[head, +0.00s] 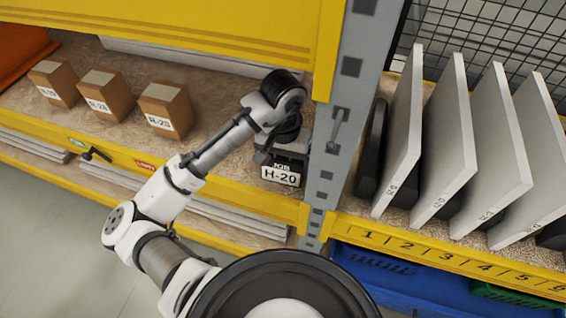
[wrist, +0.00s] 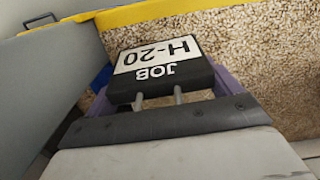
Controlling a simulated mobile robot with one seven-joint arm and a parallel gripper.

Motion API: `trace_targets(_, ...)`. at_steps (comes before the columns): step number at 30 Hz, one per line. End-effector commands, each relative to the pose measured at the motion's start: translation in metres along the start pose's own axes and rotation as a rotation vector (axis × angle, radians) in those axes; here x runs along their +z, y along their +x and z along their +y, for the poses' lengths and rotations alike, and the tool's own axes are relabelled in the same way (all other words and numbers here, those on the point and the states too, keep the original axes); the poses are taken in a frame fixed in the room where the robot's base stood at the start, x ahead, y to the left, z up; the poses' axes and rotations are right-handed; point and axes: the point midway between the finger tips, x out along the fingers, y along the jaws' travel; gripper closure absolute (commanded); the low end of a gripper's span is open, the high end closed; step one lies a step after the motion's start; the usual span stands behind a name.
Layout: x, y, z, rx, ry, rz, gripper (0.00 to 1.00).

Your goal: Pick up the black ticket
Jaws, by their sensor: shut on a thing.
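The black ticket (head: 284,169) carries a white label reading "JOB H-20". In the head view it is at the right end of the left shelf, beside the grey upright. My gripper (head: 272,150) is at its top. In the wrist view the ticket (wrist: 160,66) fills the space in front of my gripper (wrist: 178,95), with its lettering upside down. The gripper is shut on it. Purple parts show on both sides of the ticket in the wrist view. I cannot tell whether the ticket touches the shelf.
The grey upright (head: 345,110) with a handle is close right of my gripper. White panels (head: 446,140) stand in numbered slots (head: 440,256) further right.

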Motion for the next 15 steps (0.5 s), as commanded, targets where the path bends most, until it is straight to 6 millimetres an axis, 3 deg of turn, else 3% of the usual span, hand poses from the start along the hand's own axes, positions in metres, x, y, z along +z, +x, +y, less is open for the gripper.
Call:
trace_targets(11,-0.001,-0.034,-0.001,-0.004,0.002,0.003,0.31)
trace_targets(15,-0.001,-0.031,-0.028,-0.001,-0.007,0.001,0.31)
